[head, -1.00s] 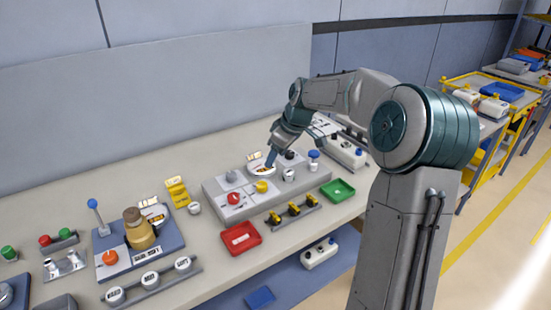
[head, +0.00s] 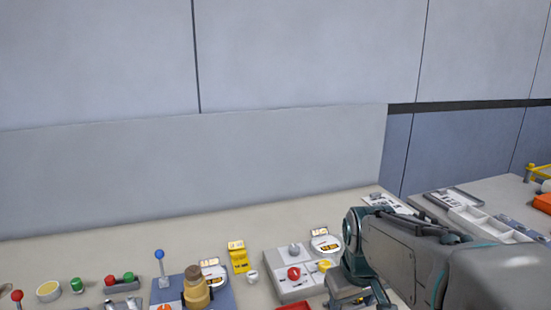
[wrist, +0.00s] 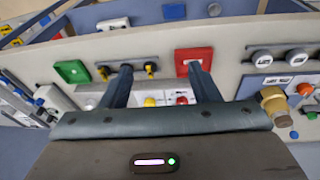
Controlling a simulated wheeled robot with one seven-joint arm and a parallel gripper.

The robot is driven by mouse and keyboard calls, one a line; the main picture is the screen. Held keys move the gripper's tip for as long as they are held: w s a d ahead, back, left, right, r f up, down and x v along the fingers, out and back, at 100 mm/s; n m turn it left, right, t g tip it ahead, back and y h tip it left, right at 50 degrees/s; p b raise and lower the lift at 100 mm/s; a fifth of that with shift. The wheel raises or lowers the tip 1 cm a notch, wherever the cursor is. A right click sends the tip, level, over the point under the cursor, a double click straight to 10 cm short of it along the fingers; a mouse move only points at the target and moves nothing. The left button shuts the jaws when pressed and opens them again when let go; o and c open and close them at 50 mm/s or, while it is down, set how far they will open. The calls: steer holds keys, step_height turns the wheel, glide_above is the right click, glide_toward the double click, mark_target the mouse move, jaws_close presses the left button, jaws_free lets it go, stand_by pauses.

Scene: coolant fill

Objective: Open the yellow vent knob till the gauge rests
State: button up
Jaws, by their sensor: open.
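The yellow vent knob (head: 325,265) sits on a grey panel (head: 293,291), to the right of a red knob (head: 293,273). The gauge (head: 326,244) is a round white dial with dark and orange marks just behind the yellow knob; its needle is too small to read. In the wrist view the yellow knob (wrist: 151,101) shows between the fingers, near the gripper's body. My gripper (wrist: 160,68) is open and empty, its two fingers wide apart over the bench. In the head view my arm covers the panel's right side, and the fingertips are not clear.
A red tray (wrist: 194,58) and a green tray (wrist: 72,71) lie near the bench front, with yellow-and-black parts between them. An amber bottle (head: 196,292) and a blue-topped lever (head: 160,268) stand left of the panel. A yellow sign (head: 238,257) stands behind.

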steer(key=s+f+m, duration=0.2)
steer(key=s, duration=0.7)
steer(key=shift+s+f+m, duration=0.2)
steer(key=shift+s+m, duration=0.2)
steer(key=shift+c, duration=0.4)
stand_by(1.5)
